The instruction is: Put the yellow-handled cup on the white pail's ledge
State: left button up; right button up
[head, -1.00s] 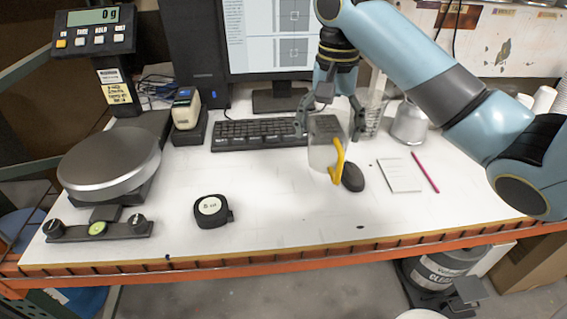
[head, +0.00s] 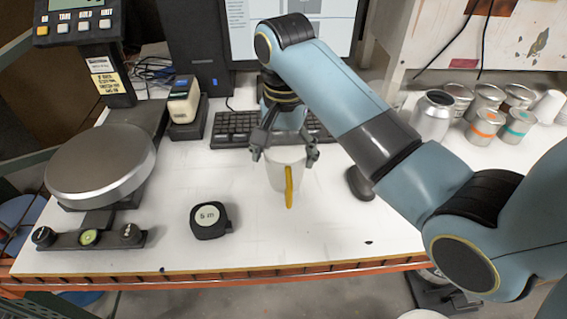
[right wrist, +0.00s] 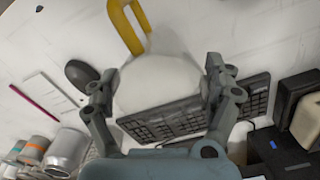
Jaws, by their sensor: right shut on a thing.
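The yellow-handled cup, a translucent whitish cup (head: 281,175), is in front of the keyboard in the head view, its yellow handle (head: 289,190) facing the front edge. My right gripper (head: 285,156) is shut on the cup's sides, one finger left and one right. In the right wrist view the cup (right wrist: 160,85) fills the space between the fingers, and the handle (right wrist: 127,26) points away. Whether its base clears the table is hard to tell. A sliver of white rim (head: 420,314) shows at the bottom edge; I cannot tell if it is the pail. My left gripper is out of view.
A scale (head: 100,165) stands left and a black tape measure (head: 210,221) lies near the front. A keyboard (head: 228,130) lies behind the cup, a mouse (head: 357,183) to its right. Several cans stand back right, including a silver one (head: 432,117). The front middle is mostly clear.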

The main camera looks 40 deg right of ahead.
jog(key=shift+a+f+p, duration=0.15)
jog(key=shift+f+p, duration=0.2)
jog(key=shift+f, duration=1.8)
jog(key=o, duration=0.8)
